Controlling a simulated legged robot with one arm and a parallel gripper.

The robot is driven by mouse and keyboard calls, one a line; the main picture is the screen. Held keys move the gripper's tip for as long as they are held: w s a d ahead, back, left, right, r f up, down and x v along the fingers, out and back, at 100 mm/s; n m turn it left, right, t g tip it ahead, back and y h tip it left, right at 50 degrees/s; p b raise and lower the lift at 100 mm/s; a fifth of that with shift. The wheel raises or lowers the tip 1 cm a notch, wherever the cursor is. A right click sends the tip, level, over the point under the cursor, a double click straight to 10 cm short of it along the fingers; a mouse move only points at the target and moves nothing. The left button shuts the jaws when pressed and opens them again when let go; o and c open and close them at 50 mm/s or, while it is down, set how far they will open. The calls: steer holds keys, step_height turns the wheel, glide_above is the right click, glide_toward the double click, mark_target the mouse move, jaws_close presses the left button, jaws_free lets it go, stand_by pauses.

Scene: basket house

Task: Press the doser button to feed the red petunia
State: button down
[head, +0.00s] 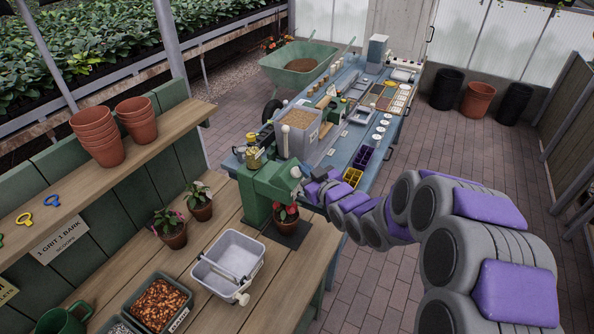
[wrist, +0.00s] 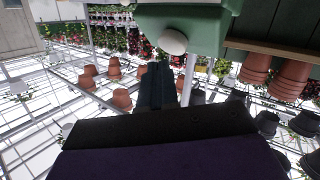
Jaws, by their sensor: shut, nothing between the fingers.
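The green doser (head: 262,190) stands on the wooden bench. A potted plant with red flowers (head: 287,217), likely the red petunia, stands on a dark pad under its head. A pale round button (head: 296,171) is on the doser's side facing my arm. In the wrist view the button (wrist: 173,42) shows as a white disc on the green body. My gripper (wrist: 158,66) is shut and empty, its dark fingertips just short of the button in the picture. I cannot tell if they touch. In the head view my gripper (head: 304,188) is beside the doser head, mostly hidden by my arm.
Two other potted plants (head: 173,229) (head: 199,202) stand left of the doser. A grey tub (head: 229,266) with a handle sits in front. A tray of brown bark (head: 158,304) is nearer. A blue table (head: 348,150) with trays and pots lies behind. The brick floor at right is clear.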

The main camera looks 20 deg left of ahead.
stand_by(0.3)
steer(key=d+r+p, duration=0.2)
steer(key=d+r, duration=0.1)
steer(key=shift+s+d+r, duration=0.15)
steer(key=shift+d+r, duration=0.1)
steer(key=shift+d, duration=0.1)
stand_by(0.8)
steer(key=s+d+f+m+h+b, duration=0.15)
steer(key=d+h, duration=0.25)
steer(key=d, duration=0.4)
steer(key=s+d+f+m+h, duration=0.1)
steer(key=d+m+h, duration=0.25)
steer(key=d, duration=0.45)
steer(key=s+d+f+m+g+h+b, duration=0.1)
steer(key=s+d+m+g+h+b, duration=0.2)
steer(key=s+d, duration=0.75)
steer(key=s+d+m+g+h, duration=0.1)
steer(key=s+d+g, duration=0.3)
steer(key=s, duration=1)
steer(key=s+d+m+g+h+b, duration=0.1)
steer(key=s+d+m+g, duration=0.3)
steer(key=s, duration=1)
steer(key=shift+s+f+g, duration=0.2)
steer(key=shift+f+g, duration=0.1)
